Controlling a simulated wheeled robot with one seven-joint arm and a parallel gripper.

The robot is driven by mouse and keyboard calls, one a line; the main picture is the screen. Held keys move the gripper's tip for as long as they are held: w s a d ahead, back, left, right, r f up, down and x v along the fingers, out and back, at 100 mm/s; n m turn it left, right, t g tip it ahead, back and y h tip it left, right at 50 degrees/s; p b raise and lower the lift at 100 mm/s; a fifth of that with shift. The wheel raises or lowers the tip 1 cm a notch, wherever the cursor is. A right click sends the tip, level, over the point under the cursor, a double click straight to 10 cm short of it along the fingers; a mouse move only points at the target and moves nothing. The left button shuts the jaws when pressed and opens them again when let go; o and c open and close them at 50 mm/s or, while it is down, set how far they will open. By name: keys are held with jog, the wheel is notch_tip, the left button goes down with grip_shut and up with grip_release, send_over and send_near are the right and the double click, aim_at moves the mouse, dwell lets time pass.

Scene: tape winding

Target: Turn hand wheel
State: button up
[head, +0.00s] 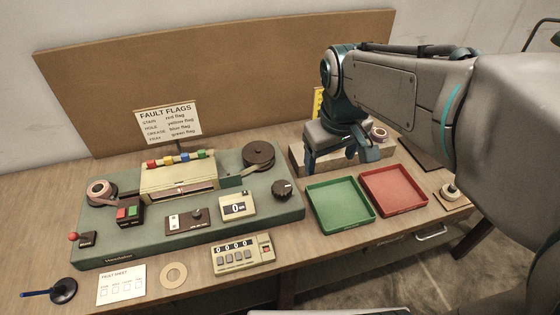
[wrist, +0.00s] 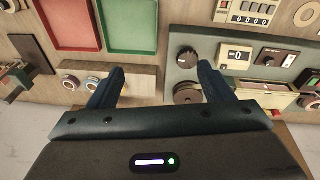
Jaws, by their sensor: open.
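The hand wheel, which I take to be the dark round knob (head: 282,189), sits at the right end of the green winding machine (head: 285,212). In the wrist view the hand wheel (wrist: 188,57) lies just beyond and left of the right fingertip. My gripper (head: 341,160) is open and empty, pointing down above the wooden block behind the trays, to the right of the hand wheel. In the wrist view my gripper (wrist: 162,70) has its fingers wide apart, with nothing between them but the tabletop and machine edge below. It appears apart from the hand wheel.
A dark reel (head: 258,155) stands behind the hand wheel. A green tray (head: 340,225) and a red tray (head: 395,209) lie right of the machine. A wooden block (head: 297,158) is under my gripper. A counter box (head: 243,257) stands in front. A fault flags sign (head: 167,122) stands behind.

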aim_at(281, 186)
jog(key=w+a+f+n+g+b, duration=0.25)
jog(key=w+a+f+n, duration=0.4)
jog(key=w+a, duration=0.35)
jog(key=shift+m, duration=0.35)
jog(key=f, duration=1.4)
jog(key=shift+d+f, duration=0.2)
jog(key=c, duration=1)
